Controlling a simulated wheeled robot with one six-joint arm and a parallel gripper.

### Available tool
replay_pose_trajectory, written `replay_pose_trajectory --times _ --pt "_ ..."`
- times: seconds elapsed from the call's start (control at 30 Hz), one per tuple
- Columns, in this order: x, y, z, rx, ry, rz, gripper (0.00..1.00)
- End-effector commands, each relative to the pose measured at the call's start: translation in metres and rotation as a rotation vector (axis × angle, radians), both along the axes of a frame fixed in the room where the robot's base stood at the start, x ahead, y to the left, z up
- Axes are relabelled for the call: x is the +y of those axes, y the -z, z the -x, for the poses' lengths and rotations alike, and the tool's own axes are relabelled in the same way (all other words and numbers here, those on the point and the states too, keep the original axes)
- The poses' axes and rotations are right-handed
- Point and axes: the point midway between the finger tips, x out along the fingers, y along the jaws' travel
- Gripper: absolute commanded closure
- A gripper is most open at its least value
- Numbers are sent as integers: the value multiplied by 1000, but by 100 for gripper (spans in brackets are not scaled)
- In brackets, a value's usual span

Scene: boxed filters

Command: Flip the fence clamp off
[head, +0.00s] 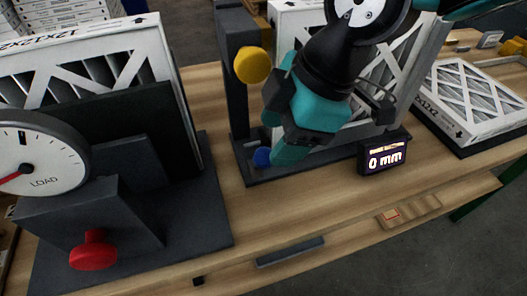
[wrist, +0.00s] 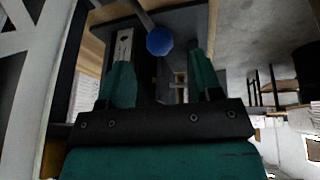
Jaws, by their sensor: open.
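A blue ball knob (head: 262,156) sits low on the dark fixture (head: 238,90), beside the boxed filter. I take it to be the fence clamp's handle. The knob (wrist: 160,40) also shows in the wrist view, on a grey rod just beyond the fingertips and roughly centred between them. My gripper (head: 284,150) is teal and black and reaches down in front of the fixture, close to the knob. In the wrist view my gripper (wrist: 163,70) has its two teal fingers apart with nothing held. The arm hides part of the fixture and filter.
A yellow knob (head: 252,65) is on the fixture's upper part. A small display (head: 385,158) reads 0 mm. At left stand a load gauge (head: 38,160) and a red knob (head: 93,250). Another filter (head: 470,100) lies at right. The wooden bench front is mostly clear.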

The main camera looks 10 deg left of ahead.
Motion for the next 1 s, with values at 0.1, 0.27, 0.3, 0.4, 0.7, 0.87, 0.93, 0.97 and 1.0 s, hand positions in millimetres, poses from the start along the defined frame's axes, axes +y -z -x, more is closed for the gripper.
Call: replay_pose_trajectory --times 0.1,0.27,0.3,0.4,0.7,0.87,0.93,0.97,1.0 --pt "9 23 2 5 -1 4 41" --pt "18 43 3 3 -1 3 41" --pt "19 46 3 2 -1 2 41" --pt "21 51 3 0 0 1 41" --pt "22 52 3 0 1 0 41" --pt "22 52 3 0 1 0 78" --pt "22 52 3 0 1 0 94" --pt "22 52 3 0 1 0 100" --pt "22 52 3 0 1 0 100"
